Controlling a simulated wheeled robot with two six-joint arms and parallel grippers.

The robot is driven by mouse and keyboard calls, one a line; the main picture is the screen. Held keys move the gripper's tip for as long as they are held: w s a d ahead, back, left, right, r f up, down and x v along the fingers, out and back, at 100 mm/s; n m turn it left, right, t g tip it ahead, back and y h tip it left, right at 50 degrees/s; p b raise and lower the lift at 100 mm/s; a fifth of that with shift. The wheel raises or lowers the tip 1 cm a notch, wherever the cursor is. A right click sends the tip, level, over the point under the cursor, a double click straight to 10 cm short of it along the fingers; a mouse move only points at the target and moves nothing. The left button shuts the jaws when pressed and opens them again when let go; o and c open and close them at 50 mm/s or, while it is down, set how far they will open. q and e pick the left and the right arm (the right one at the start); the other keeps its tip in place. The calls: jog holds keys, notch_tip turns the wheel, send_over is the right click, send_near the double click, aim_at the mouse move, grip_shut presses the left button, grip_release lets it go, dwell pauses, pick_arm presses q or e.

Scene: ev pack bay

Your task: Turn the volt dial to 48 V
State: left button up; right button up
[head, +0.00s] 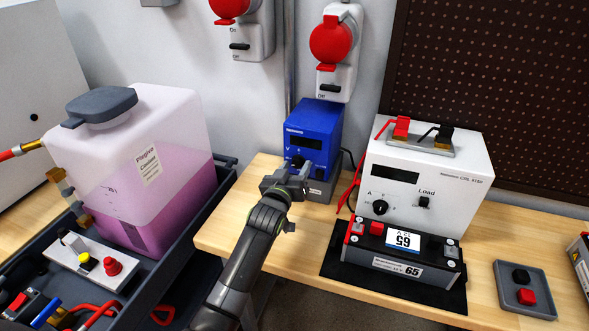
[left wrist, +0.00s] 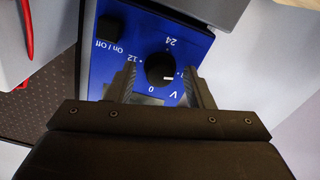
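The blue supply unit (head: 316,125) stands at the back of the bench. My left gripper (head: 287,184) is at the unit's front. Its fingers (left wrist: 161,78) are open, one on each side of the dial, with a small gap on both sides. My right gripper is in neither view.
An On/Off button (left wrist: 109,26) sits beside the dial on the panel. Right of the blue unit is a white load tester (head: 425,185), with a black battery (head: 400,262) before it. A pink coolant tank (head: 150,170) stands to the left. Bare bench (head: 315,228) lies between.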

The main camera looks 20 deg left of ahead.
pick_arm(q)
jog(key=c, duration=0.8)
jog(key=shift+r+m+p, duration=0.1)
jog(key=shift+m+p, duration=0.6)
jog(key=shift+m, duration=0.9)
jog(key=o, duration=1)
jog(key=s, duration=1.1)
jog(key=s+b, duration=0.1)
jog(key=s, duration=0.5)
jog(key=shift+s+a, duration=0.2)
jog(key=shift+a, duration=0.15)
